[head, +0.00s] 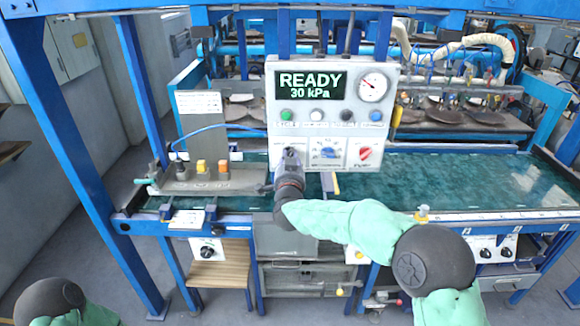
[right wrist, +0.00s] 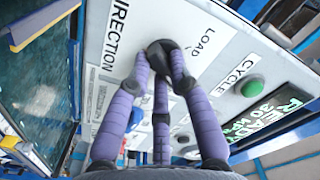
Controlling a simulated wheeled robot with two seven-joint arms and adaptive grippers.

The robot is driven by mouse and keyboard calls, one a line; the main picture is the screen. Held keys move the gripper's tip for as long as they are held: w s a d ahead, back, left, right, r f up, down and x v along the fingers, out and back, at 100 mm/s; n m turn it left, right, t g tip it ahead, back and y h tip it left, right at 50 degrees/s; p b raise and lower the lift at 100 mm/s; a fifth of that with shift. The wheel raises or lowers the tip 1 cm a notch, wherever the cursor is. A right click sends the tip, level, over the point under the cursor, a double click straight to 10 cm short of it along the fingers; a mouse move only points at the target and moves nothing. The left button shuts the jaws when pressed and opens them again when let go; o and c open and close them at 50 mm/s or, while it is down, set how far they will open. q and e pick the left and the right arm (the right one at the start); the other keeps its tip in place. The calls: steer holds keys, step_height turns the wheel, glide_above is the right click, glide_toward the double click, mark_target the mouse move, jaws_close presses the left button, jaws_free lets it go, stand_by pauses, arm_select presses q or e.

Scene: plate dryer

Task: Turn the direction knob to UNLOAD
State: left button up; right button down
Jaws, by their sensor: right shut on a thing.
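The direction knob (right wrist: 160,52) is black and sits on the white control panel (head: 330,118). In the right wrist view it lies between the printed words DIRECTION and LOAD. My right gripper (right wrist: 163,62) has its purple fingers shut around the knob. In the head view my right gripper (head: 290,162) is at the panel's lower left and covers most of the knob. The word UNLOAD is not readable, and I cannot tell where the knob points. My left gripper is out of view; only part of my left arm shows at the bottom left.
The panel has a display (head: 310,86) reading READY 30 kPa, a pressure gauge (head: 373,87) and a row of buttons. A green button (right wrist: 251,87) is near the CYCLE label. A blue dial (head: 328,149) and a red knob (head: 365,153) lie right of my gripper.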

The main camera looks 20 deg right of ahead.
steer(key=shift+f+m+b, duration=0.15)
steer(key=shift+m+b, duration=0.65)
steer(key=shift+m, duration=0.3)
steer(key=c, duration=1.1)
jaws_free()
steer(key=v, duration=1.2)
